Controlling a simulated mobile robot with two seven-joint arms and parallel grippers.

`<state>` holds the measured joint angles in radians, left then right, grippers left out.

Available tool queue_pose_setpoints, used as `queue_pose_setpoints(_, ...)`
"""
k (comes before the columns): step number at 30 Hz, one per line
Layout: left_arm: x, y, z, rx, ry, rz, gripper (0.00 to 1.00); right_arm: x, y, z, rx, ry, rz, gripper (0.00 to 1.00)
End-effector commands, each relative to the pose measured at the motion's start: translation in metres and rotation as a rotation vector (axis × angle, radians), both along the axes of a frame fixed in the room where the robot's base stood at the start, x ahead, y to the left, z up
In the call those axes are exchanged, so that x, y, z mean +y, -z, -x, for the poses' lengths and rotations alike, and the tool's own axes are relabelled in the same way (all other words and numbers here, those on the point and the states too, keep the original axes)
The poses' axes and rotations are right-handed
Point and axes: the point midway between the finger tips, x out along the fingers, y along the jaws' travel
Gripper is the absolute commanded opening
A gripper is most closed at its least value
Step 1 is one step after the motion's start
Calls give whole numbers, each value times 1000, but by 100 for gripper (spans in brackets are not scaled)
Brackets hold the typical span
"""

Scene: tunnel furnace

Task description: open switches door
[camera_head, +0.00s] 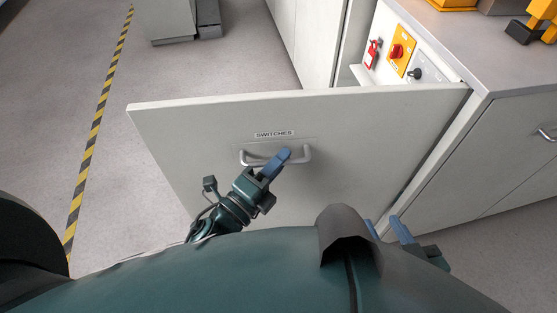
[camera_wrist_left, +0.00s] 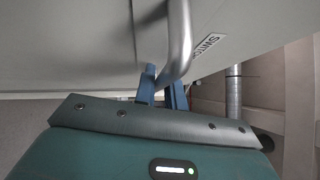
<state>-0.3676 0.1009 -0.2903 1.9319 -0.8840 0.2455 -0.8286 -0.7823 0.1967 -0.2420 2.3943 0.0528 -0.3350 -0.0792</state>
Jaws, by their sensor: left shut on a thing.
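The switches door (camera_head: 350,120) is a pale panel with a "SWITCHES" label (camera_head: 274,134). It stands swung out from the cabinet, with its right edge near the cabinet front. My left gripper (camera_head: 278,160) is shut on the door's grey metal handle (camera_head: 303,154). In the left wrist view the blue fingers (camera_wrist_left: 163,88) are around the handle bar (camera_wrist_left: 180,40). My right gripper (camera_head: 388,230) is low at the right, in front of the door, with its blue fingers apart and nothing seen between them. Its lower part is partly hidden by my body.
A grey counter (camera_head: 480,50) with yellow items is at the right. Open floor (camera_head: 180,75) with a striped line (camera_head: 97,125) is at the left.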

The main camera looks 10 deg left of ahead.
Motion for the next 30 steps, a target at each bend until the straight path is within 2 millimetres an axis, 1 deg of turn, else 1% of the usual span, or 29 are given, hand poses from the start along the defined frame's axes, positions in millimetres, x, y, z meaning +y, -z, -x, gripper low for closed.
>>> queue_pose_setpoints(5,0,0,0,0,-2,0,0,0,0,0,0,0,0,36)
queue_pose_setpoints(6,0,0,0,0,-2,0,15,0,0,0,0,0,0,36)
queue_pose_setpoints(13,0,0,0,0,-1,1,33,0,0,0,0,-1,-1,36)
queue_pose_setpoints(20,0,0,0,0,0,1,33,0,0,0,1,-1,0,36)
queue_pose_setpoints(23,3,2,5,2,-1,0,33,0,2,0,1,-1,1,36)
queue_pose_setpoints(26,9,5,17,4,0,1,33,0,6,0,3,-3,6,36)
queue_pose_setpoints(30,23,11,42,6,-1,1,33,2,15,1,12,-11,19,36)
